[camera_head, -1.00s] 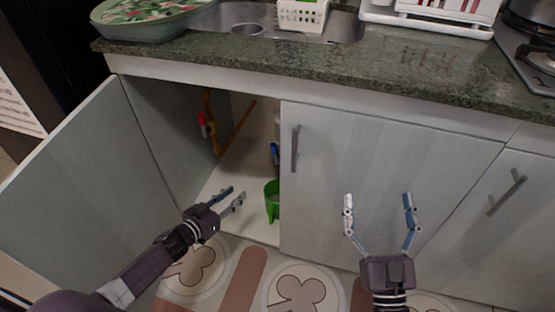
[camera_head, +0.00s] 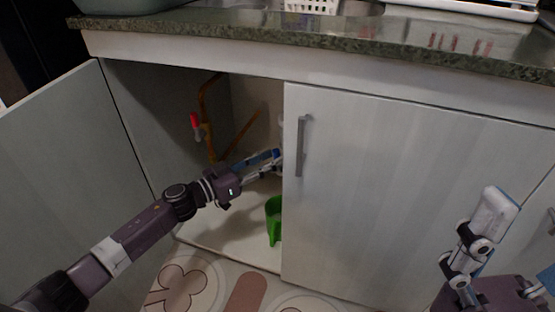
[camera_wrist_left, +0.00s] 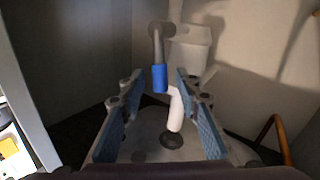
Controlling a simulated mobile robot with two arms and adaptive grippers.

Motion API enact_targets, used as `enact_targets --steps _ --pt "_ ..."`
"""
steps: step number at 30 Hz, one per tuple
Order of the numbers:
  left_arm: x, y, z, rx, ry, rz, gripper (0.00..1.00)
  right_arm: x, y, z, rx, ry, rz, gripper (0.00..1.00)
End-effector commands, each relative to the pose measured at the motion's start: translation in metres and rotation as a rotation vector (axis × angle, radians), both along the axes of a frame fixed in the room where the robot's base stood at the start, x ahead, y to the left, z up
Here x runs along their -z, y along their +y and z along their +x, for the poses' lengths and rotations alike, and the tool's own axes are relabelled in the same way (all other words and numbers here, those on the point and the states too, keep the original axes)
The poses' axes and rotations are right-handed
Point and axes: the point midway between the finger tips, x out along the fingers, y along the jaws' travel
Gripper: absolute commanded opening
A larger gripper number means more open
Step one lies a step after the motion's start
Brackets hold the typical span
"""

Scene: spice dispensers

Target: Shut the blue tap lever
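The blue tap lever (camera_wrist_left: 160,78) shows in the left wrist view as a blue sleeve on a grey stem, just above a white bent pipe. In the head view I cannot tell it apart from the blue finger pads. My left gripper (camera_head: 277,162) is inside the open cabinet. In the left wrist view its fingers (camera_wrist_left: 158,87) are spread, with the lever between and slightly beyond the tips, and no clear contact. My right gripper (camera_head: 520,235) is at the lower right of the head view, partly cut off, fingers apart and empty.
A red-handled valve (camera_head: 196,124) sits on an orange pipe at the cabinet's back left. A green container (camera_head: 273,220) stands on the cabinet floor below my left gripper. The left door (camera_head: 60,185) is open; the right door (camera_head: 390,200) is shut and borders the opening.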

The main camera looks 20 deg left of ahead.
Motion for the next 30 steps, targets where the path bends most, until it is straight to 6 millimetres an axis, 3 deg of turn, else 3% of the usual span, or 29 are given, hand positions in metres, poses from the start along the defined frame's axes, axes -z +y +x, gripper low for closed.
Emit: enact_targets --steps 6,18,27,30 --pt "0.001 -0.015 0.020 0.000 -0.001 0.000 0.31 -0.002 0.001 0.001 0.002 -0.028 -0.003 0.85" --pt "0.000 -0.019 0.026 -0.001 0.001 -0.001 0.31 -0.006 0.002 0.001 0.002 -0.039 -0.005 0.85" --pt "0.000 -0.019 0.026 0.000 0.000 0.000 0.00 -0.006 0.002 0.002 0.001 -0.037 -0.004 0.85" --pt "0.000 -0.019 0.026 -0.001 0.000 0.000 0.00 -0.005 0.002 0.002 0.001 -0.036 -0.004 0.85"
